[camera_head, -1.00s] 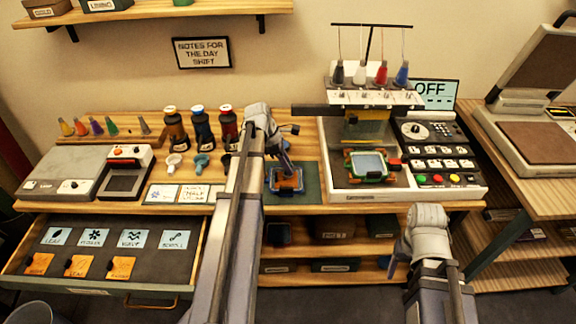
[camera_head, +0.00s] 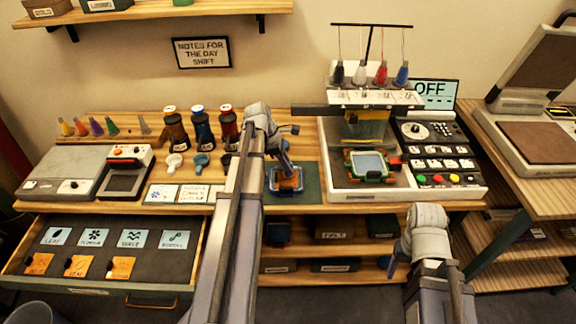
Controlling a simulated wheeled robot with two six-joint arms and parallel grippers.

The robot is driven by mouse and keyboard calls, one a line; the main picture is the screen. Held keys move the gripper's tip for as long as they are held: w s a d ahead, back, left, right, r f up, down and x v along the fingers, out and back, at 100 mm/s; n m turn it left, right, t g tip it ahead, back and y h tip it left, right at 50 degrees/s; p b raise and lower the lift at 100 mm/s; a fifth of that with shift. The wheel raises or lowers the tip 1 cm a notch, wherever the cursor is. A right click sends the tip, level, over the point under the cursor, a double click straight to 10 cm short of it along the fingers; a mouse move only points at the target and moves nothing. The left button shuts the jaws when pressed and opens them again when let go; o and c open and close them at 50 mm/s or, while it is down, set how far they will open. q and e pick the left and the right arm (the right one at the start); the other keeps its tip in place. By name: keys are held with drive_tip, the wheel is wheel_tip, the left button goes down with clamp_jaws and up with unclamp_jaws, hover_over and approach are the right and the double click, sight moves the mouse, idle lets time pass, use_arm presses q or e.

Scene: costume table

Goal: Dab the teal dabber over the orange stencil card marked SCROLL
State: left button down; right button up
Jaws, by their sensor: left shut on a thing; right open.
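My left gripper (camera_head: 285,171) is low over the orange stencil card (camera_head: 298,189) on the dark green mat (camera_head: 309,180). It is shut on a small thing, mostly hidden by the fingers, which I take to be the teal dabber. A blue patch shows inside the card's orange border. I cannot read the card's marking, nor tell whether the held thing touches it. A teal cup-like piece (camera_head: 202,162) stands to the left, between a white one and a black one. My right gripper (camera_head: 396,272) is at the front right, open and away from the card; its fingers are hard to make out.
The embroidery machine (camera_head: 352,192) with a hooped cloth (camera_head: 368,163) stands right of the mat. Bottles (camera_head: 202,128) stand behind the cups. The open drawer (camera_head: 80,252) at the left front holds light blue and orange cards. My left arm crosses the table front.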

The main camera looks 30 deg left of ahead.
use_arm(q)
drive_tip(key=shift+r+p, duration=3.5)
drive_tip(key=shift+p, duration=0.05)
drive_tip(key=shift+f, duration=0.15)
drive_tip(key=f+b, duration=0.2)
drive_tip(key=s+f+b, duration=0.1)
drive_tip(key=f+b, duration=0.2)
drive_tip(key=b, duration=0.1)
drive_tip(key=shift+s+a+f, duration=0.15)
drive_tip(key=shift+a+f, duration=0.25)
drive_tip(key=shift+f+b, duration=0.5)
drive_tip(key=shift+b, duration=0.1)
drive_tip(key=shift+r, duration=0.1)
wheel_tip(320, 180, up, 7)
drive_tip(key=p, duration=0.7)
